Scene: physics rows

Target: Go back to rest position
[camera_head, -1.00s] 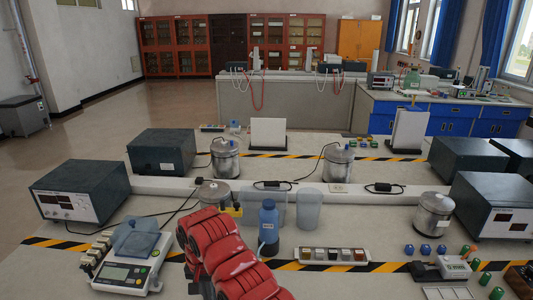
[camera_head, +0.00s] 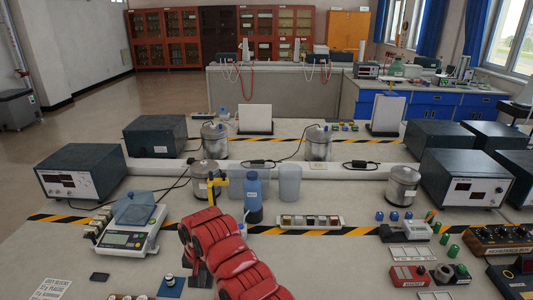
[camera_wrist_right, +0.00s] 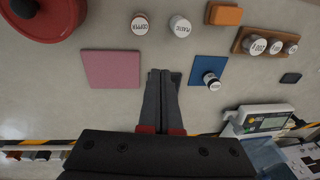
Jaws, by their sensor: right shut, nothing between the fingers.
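My right arm, red and segmented, reaches in from the bottom centre of the head view, with its end beside the digital scale (camera_head: 130,232). My right gripper shows in the right wrist view (camera_wrist_right: 162,75), its two dark fingers pressed together over the bare grey table. It is shut and empty, between a pink square (camera_wrist_right: 111,69) and a blue square (camera_wrist_right: 209,70) that bears a small weight (camera_wrist_right: 211,81). In the head view my arm hides this gripper's fingers. My left gripper is not in view.
A blue bottle (camera_head: 253,192) and a clear beaker (camera_head: 290,184) stand just beyond my right arm. Metal cans (camera_head: 403,186) and dark instrument boxes (camera_head: 80,172) line the table. Weights labelled copper (camera_wrist_right: 140,24) and plastic (camera_wrist_right: 180,27) stand near the gripper.

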